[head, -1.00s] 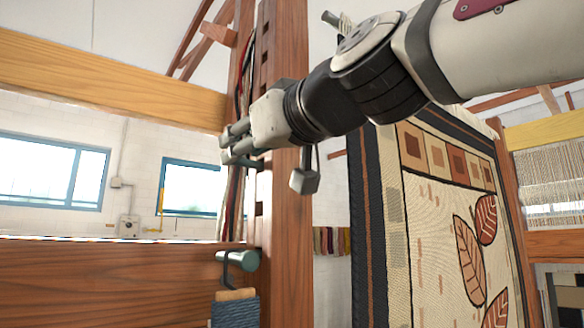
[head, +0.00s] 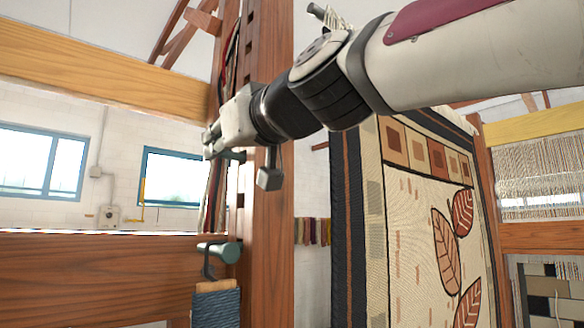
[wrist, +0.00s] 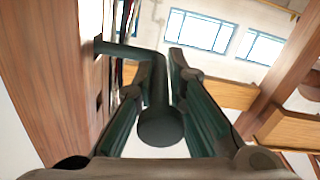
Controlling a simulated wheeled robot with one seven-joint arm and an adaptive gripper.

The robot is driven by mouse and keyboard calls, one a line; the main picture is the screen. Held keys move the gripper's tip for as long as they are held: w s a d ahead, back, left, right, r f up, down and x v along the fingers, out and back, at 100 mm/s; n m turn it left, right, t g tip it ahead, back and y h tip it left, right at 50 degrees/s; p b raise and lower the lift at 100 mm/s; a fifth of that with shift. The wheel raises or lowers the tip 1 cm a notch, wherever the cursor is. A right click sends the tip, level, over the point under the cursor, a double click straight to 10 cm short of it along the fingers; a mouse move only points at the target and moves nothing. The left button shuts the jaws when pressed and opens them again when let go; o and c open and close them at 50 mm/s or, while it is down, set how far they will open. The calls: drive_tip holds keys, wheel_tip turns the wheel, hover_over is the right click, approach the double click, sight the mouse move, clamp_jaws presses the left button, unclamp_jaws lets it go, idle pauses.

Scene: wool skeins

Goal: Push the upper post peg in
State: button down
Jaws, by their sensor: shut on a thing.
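The upper post peg (wrist: 160,126) is dark teal, with a round end facing the camera in the wrist view. A dark bar runs from it leftward to the wooden post (wrist: 45,75), near a square hole. My gripper (wrist: 160,75) is shut on the peg, with one green-padded finger on each side. In the head view my gripper (head: 210,142) reaches in from the right across the post (head: 262,220). There, fingers and peg overlap, so the depth of the peg in the post cannot be told.
A lower teal peg (head: 222,251) sticks out of the same post, with a hook and a blue wool skein (head: 215,308) hanging below. Wooden beams cross at upper left (head: 100,75) and lower left (head: 90,275). A leaf-patterned rug (head: 420,220) hangs behind, right of the post.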

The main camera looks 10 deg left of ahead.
sight(225, 154)
drive_tip(key=w+d+b, duration=0.2)
drive_tip(key=b, duration=0.1)
drive_tip(key=shift+w, duration=0.25)
drive_tip(key=c, duration=1.6)
unclamp_jaws()
drive_tip(key=shift+f, duration=0.1)
drive_tip(key=shift+s+d, duration=0.1)
drive_tip(key=shift+s, duration=0.05)
